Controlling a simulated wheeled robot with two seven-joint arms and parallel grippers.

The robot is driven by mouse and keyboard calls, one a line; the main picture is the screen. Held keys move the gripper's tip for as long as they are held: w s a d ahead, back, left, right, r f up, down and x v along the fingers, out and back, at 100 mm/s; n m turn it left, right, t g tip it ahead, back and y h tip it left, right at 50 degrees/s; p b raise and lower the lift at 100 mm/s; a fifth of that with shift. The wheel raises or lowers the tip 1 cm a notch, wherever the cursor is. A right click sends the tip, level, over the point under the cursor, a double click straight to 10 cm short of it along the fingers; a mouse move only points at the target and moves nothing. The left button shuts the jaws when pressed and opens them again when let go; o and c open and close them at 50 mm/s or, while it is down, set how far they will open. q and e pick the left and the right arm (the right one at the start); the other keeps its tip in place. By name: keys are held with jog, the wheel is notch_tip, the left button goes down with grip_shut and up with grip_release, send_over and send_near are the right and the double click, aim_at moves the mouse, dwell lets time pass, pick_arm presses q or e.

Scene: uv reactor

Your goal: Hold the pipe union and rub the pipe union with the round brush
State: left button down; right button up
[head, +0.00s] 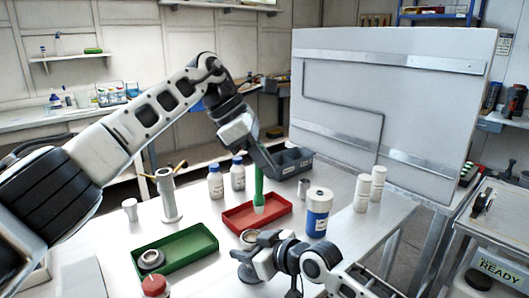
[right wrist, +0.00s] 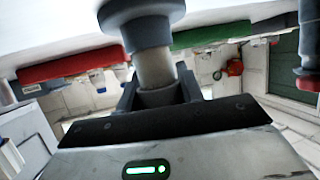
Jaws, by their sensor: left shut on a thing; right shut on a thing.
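My left gripper (head: 263,172) is shut on the green handle of the round brush (head: 258,190). My right gripper (head: 262,262) is shut on the pipe union (head: 249,237), low at the front of the table. The union also shows in the right wrist view (right wrist: 155,68), as a pale middle with dark wider ends between the fingers. In the head view the bristles end a little above the union, with a visible gap. The fingers partly hide the union.
A red tray (head: 238,222) lies behind the union. A green tray (head: 205,254) with a ring-shaped part (head: 151,259) lies to the left. A blue-labelled canister (head: 317,213), white bottles (head: 370,188) and a metal holder (head: 168,196) stand around. A grey bin (head: 290,163) is behind.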

pick_arm(q)
notch_tip(320, 180, down, 5)
jog(key=shift+s+a+f, duration=0.15)
jog(key=shift+s+a, duration=0.05)
jog(key=shift+a, duration=0.1)
jog(key=shift+d, duration=0.2)
notch_tip(320, 180, up, 8)
send_over(262, 186)
jog(key=shift+w+d, duration=0.3)
jog(key=shift+w, duration=0.15)
dwell(0.9)
dwell(0.6)
pick_arm(e)
jog(key=o, duration=1.2)
jog(key=shift+c, duration=0.2)
